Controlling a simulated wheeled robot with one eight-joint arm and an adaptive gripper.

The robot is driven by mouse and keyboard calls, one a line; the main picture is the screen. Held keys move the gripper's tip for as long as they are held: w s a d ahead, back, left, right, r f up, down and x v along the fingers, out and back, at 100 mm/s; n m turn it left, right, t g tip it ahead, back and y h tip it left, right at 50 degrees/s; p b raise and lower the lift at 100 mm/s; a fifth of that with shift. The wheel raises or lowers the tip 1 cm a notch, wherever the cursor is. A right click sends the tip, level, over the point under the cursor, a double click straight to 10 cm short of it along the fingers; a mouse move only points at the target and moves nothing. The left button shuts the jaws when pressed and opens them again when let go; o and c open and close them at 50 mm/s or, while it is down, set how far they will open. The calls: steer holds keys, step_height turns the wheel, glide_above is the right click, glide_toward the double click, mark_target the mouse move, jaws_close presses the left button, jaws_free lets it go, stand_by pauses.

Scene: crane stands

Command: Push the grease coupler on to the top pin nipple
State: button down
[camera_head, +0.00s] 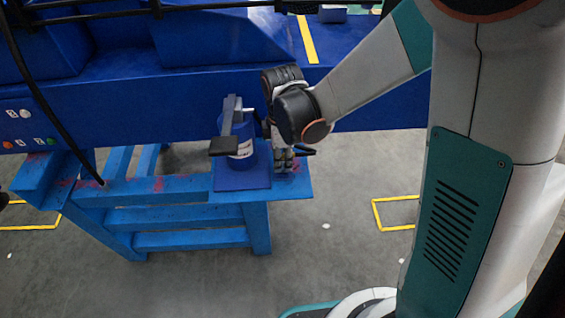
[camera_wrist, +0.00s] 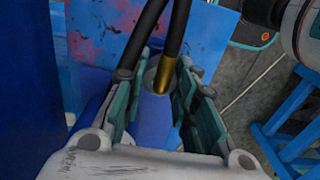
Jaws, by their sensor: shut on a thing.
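My gripper (camera_wrist: 155,80) is shut on the grease coupler, a brass-coloured end (camera_wrist: 164,74) on a black hose (camera_wrist: 178,28), in the wrist view. The teal-padded fingers stand either side of it. A round grey part (camera_wrist: 150,74) shows just behind the brass end; I cannot tell whether they touch. In the head view my gripper (camera_head: 283,160) points down beside a blue canister (camera_head: 241,135) with a white label and a grey lever. The coupler is hidden there by my wrist. I cannot make out the top pin nipple in either view.
The canister stands on a blue plate (camera_head: 242,180) on a blue steel stand (camera_head: 180,190). A large blue beam (camera_head: 180,105) runs behind, with buttons at its left. A black cable (camera_head: 45,100) hangs at the left. Grey floor (camera_head: 330,215) with yellow markings lies open at the right.

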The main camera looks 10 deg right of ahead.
steer(key=shift+r+p, duration=0.9)
steer(key=shift+r, duration=0.55)
